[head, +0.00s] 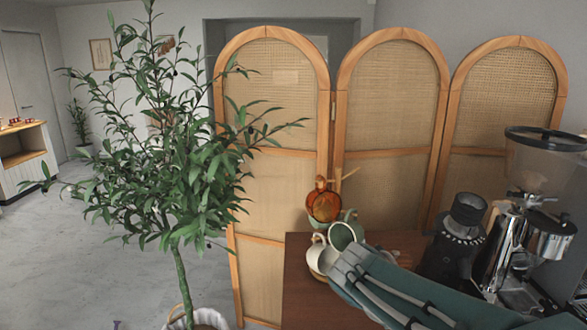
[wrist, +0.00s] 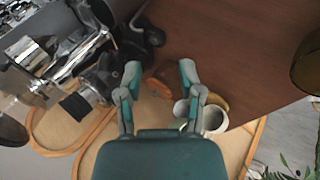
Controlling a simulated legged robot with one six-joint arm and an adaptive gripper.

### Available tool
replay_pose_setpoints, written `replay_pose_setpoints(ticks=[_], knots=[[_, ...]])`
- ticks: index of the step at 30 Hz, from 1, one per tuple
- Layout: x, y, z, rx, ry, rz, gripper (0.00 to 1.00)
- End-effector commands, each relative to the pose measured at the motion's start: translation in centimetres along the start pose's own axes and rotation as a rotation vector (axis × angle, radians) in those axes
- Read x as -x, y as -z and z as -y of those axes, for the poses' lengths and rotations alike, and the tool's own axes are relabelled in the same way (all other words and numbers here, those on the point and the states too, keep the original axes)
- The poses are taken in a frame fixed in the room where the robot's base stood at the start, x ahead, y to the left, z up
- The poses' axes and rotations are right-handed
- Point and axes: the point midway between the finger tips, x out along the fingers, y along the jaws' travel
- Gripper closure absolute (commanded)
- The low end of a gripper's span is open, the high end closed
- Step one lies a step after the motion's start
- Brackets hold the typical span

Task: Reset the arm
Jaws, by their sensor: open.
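My gripper (wrist: 160,70) shows in the wrist view with its two teal fingers spread apart. In the head view my teal arm reaches in from the lower right, over the wooden cart top (head: 297,285); I cannot make out the fingers there. A cream cup (head: 316,258) stands just left of the arm's end in that view. In the wrist view a white cup (wrist: 214,119) is seen just beyond the right finger.
An amber glass (head: 323,205) is behind the cups. A dark grinder (head: 455,240) and a chrome machine (head: 545,240) stand right of my arm. A wicker screen (head: 390,110) stands behind the cart, a potted tree (head: 185,165) to the left. Open floor lies at far left.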

Motion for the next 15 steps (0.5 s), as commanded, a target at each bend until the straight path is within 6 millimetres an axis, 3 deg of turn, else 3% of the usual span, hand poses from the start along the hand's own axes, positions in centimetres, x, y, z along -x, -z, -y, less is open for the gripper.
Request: replay_pose_setpoints(ticks=[6, 15], knots=[[1.7, -4.8, 0.1, -0.071, 0.178, -0.016, 0.51], [4.0, -9.9, 1.7, -0.165, 0.405, -0.101, 0.51]])
